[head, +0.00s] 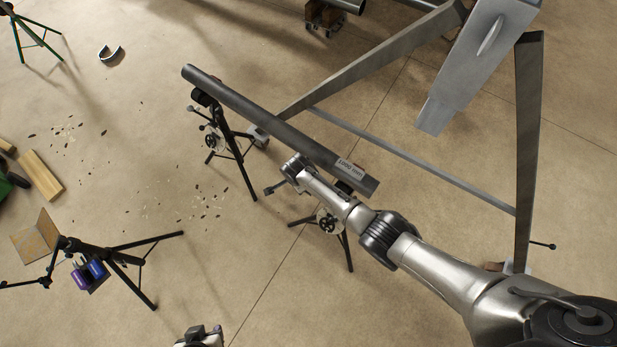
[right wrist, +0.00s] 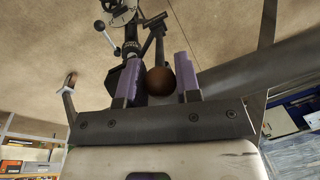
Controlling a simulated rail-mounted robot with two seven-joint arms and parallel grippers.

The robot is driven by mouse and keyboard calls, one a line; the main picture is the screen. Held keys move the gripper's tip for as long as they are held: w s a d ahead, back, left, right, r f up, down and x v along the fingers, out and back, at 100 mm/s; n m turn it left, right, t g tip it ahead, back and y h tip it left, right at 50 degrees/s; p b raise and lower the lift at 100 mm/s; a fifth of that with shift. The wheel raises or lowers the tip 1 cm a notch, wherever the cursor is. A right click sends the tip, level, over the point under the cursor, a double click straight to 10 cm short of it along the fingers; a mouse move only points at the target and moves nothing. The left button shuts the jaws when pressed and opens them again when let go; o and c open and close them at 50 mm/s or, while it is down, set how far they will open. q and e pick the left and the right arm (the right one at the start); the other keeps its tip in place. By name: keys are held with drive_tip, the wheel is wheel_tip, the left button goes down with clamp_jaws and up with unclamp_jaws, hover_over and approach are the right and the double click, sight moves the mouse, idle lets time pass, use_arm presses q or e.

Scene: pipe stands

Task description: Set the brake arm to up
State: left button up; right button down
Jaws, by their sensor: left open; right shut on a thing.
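A brown ball knob (right wrist: 160,81), apparently the end of the brake arm, shows end-on in the right wrist view. My right gripper (right wrist: 157,92) has its two purple fingers on either side of this knob, shut on it. The rod behind the knob is mostly hidden, so its tilt cannot be told. In the head view my right wrist covers part of the pipe stand (head: 345,248) under the pipe's near end. My left gripper (head: 203,331) shows only partly at the bottom edge, open, far from the stand.
A long grey pipe (head: 270,122) lies across two black stands, just beyond my right wrist. A large grey metal frame (head: 527,130) stands at right. A black tripod (head: 130,284) with blue and purple items stands at lower left.

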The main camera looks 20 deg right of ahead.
drive_tip(key=shift+s+a+f, duration=0.1)
drive_tip(key=shift+s+f, duration=0.1)
drive_tip(key=c, duration=1.1)
unclamp_jaws()
drive_tip(key=shift+a, duration=0.1)
drive_tip(key=shift+w+r, duration=0.1)
drive_tip(key=shift+r, duration=0.35)
wheel_tip(320, 180, up, 13)
drive_tip(key=s+p, duration=0.1)
drive_tip(key=s, duration=0.1)
drive_tip(key=shift+s+a+p, duration=0.15)
drive_tip(key=shift+a+p, duration=0.1)
drive_tip(key=shift+p, duration=0.05)
drive_tip(key=shift+f, duration=0.1)
